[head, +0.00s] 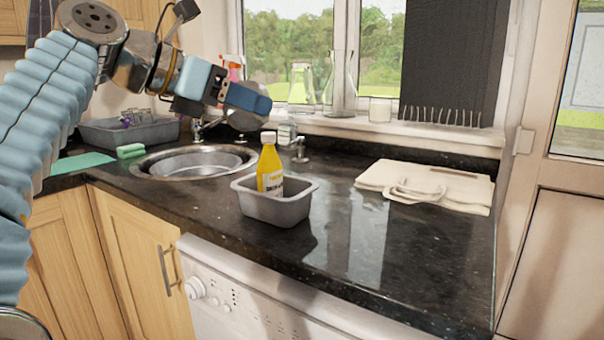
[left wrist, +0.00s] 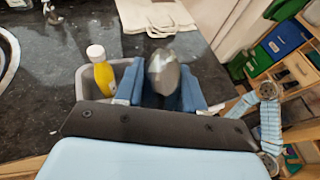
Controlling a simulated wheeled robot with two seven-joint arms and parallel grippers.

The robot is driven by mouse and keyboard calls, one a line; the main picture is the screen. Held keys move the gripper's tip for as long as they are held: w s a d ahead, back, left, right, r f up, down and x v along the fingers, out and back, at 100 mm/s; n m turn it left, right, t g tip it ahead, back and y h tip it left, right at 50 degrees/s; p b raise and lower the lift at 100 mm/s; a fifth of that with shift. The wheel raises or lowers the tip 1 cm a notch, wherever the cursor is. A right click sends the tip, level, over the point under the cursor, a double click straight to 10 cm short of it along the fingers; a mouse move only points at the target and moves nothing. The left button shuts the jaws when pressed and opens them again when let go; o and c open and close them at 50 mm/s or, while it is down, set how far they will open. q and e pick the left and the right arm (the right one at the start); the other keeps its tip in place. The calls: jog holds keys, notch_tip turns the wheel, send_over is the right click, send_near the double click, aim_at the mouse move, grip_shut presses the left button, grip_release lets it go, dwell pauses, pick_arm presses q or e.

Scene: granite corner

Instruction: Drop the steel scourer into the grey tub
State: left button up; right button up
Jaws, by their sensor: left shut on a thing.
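The steel scourer (head: 252,117) is a rounded grey metallic lump, held in the air by my left gripper (head: 250,99). In the left wrist view the scourer (left wrist: 163,72) sits between the two blue fingers, which are shut on it. The grey tub (head: 285,211) stands upright on the dark counter, lower in the head view than the gripper and slightly right of it. A yellow bottle with a white cap (head: 270,169) stands inside the tub. In the left wrist view the fingers partly hide the tub. My right gripper is not seen.
A round sink (head: 194,161) with a tap lies left of the tub. A grey basin (head: 130,132) and green cloth (head: 82,163) are further left. Glassware stands by the window. The counter between tub and cloth is clear.

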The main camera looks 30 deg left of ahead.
pick_arm(q)
jog(key=w+d+f, duration=0.1)
jog(key=w+f, duration=1.1)
jog(key=w, duration=0.1)
jog(key=shift+d+f, duration=0.3)
jog(key=shift+f, duration=0.05)
jog(key=shift+f, duration=0.6)
jog(key=o, duration=1.1)
jog(key=r+v, duration=0.1)
jog(key=v, duration=1.1)
